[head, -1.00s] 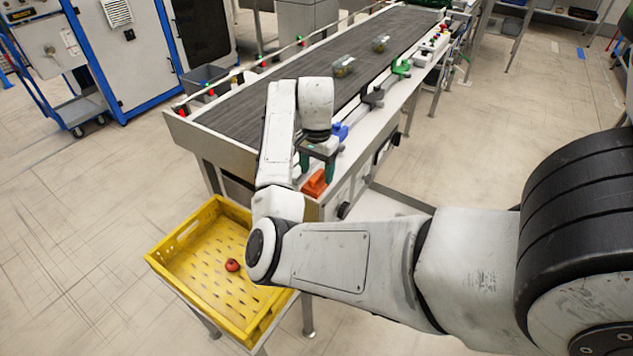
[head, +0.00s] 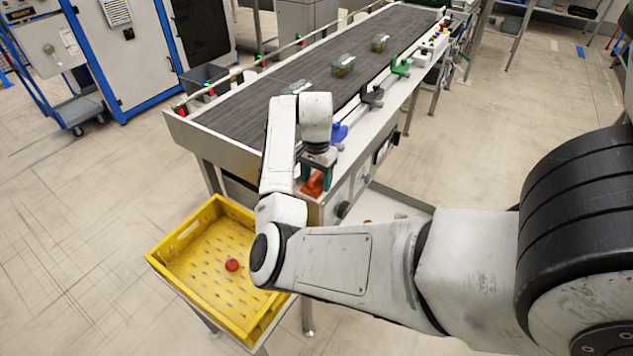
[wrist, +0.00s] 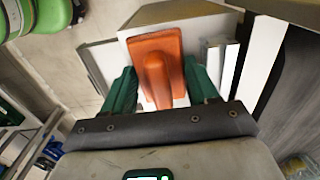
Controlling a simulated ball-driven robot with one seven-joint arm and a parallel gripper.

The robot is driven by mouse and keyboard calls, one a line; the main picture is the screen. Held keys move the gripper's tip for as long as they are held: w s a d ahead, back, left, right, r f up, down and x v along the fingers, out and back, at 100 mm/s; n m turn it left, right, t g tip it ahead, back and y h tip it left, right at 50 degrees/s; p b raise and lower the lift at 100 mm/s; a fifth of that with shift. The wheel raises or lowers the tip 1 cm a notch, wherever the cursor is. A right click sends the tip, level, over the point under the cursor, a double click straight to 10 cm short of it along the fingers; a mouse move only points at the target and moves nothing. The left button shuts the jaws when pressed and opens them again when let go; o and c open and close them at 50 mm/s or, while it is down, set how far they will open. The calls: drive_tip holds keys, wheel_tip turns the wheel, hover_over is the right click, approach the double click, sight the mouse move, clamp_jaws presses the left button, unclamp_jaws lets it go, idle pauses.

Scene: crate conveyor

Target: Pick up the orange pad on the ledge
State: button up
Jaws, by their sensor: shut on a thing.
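The orange pad (head: 312,185) sits on the pale ledge at the near end of the conveyor's right side. In the wrist view the orange pad (wrist: 155,50) is a flat plate with a raised rounded grip. My gripper (head: 316,175) is down at the pad. My arm hides part of the conveyor's near end in the head view.
Blue (head: 338,132), grey (head: 372,96) and green (head: 400,66) pads stand farther along the ledge. Clear boxes (head: 344,65) lie on the dark belt (head: 250,108). A yellow crate (head: 172,262) with a red object (head: 232,265) stands below the conveyor's near end.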

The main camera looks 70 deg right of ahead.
sight(317, 174)
drive_tip(key=shift+r, duration=0.45)
wheel_tip(317, 174, up, 2)
drive_tip(key=shift+r+b, duration=0.1)
drive_tip(key=shift+b, duration=0.4)
drive_tip(key=s+a+r+p, duration=0.2)
drive_tip(key=s+a+r, duration=0.4)
drive_tip(key=s+r, duration=0.4)
drive_tip(key=shift+s+a+p, duration=0.35)
drive_tip(key=shift+s+p, duration=0.05)
drive_tip(key=shift+s, duration=0.8)
